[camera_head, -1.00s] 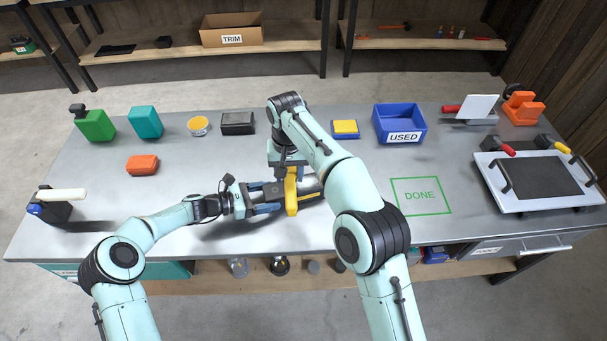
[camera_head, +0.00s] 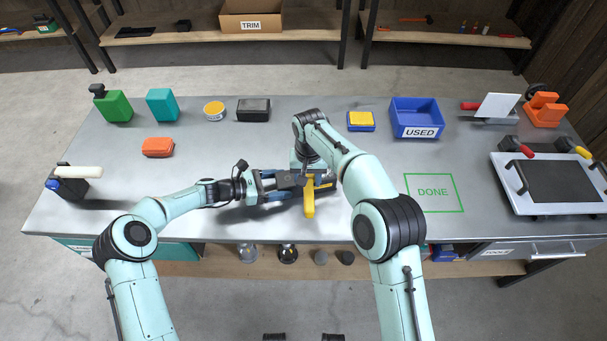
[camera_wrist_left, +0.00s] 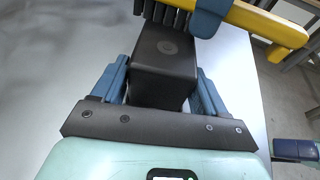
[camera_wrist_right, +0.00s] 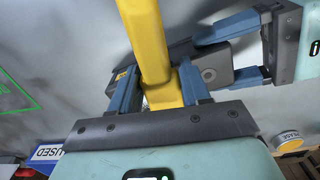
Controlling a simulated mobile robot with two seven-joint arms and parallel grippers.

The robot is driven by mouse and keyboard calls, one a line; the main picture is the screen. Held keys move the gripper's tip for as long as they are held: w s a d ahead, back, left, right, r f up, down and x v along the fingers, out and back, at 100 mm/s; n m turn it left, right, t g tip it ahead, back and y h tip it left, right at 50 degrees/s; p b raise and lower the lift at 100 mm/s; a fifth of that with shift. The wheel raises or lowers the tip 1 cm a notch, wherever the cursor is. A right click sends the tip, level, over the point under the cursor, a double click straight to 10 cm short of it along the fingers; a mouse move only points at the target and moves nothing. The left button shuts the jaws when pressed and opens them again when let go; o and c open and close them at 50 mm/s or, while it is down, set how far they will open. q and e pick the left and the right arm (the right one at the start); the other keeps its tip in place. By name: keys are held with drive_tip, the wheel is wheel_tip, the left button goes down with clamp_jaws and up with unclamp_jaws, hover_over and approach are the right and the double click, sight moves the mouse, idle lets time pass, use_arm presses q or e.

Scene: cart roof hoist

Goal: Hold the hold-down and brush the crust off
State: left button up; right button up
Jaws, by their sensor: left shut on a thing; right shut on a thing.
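My left gripper (camera_head: 277,184) is shut on the dark grey block-shaped hold-down (camera_wrist_left: 165,62), above the front middle of the bench. The hold-down also shows in the right wrist view (camera_wrist_right: 217,68). My right gripper (camera_wrist_right: 158,88) is shut on the yellow handle (camera_wrist_right: 148,38) of the brush, right beside the hold-down's far end. The yellow handle also shows in the head view (camera_head: 309,200) and at the top of the left wrist view (camera_wrist_left: 268,23). Dark ribs show past the hold-down there; I cannot tell whether they touch it. I cannot make out the crust.
The bench (camera_head: 240,150) is clear around both grippers. The blue USED bin (camera_head: 417,117), a yellow-topped sponge (camera_head: 361,120) and a black box (camera_head: 253,110) stand behind. The green DONE square (camera_head: 433,192) is empty at the right, before a framed tray (camera_head: 550,180).

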drive_tip(key=shift+w+d, duration=0.3)
drive_tip(key=shift+d, duration=1.1)
drive_tip(key=shift+w+d, duration=0.3)
drive_tip(key=shift+d, duration=1.15)
drive_tip(key=shift+w+d, duration=0.3)
drive_tip(key=shift+d, duration=1.1)
drive_tip(key=shift+s+a, duration=0.4)
drive_tip(key=shift+a, duration=1.25)
drive_tip(key=shift+s+a, duration=0.35)
drive_tip(key=shift+a, duration=1.35)
drive_tip(key=shift+s+a, duration=0.4)
drive_tip(key=shift+a, duration=1.25)
drive_tip(key=shift+w+d, duration=0.4)
drive_tip(key=shift+d, duration=1.25)
drive_tip(key=shift+w+d, duration=0.4)
drive_tip(key=shift+d, duration=1.3)
drive_tip(key=shift+w+d, duration=0.4)
drive_tip(key=shift+d, duration=1.25)
drive_tip(key=shift+s+a, duration=0.4)
drive_tip(key=shift+a, duration=1.25)
drive_tip(key=shift+s+a, duration=0.35)
drive_tip(key=shift+a, duration=1.35)
drive_tip(key=shift+s+a, duration=0.4)
drive_tip(key=shift+a, duration=1.25)
drive_tip(key=shift+d+r, duration=0.15)
drive_tip(key=shift+r, duration=4)
use_arm(q)
drive_tip(key=o, duration=1.1)
drive_tip(key=shift+c, duration=0.2)
drive_tip(key=shift+a, duration=0.1)
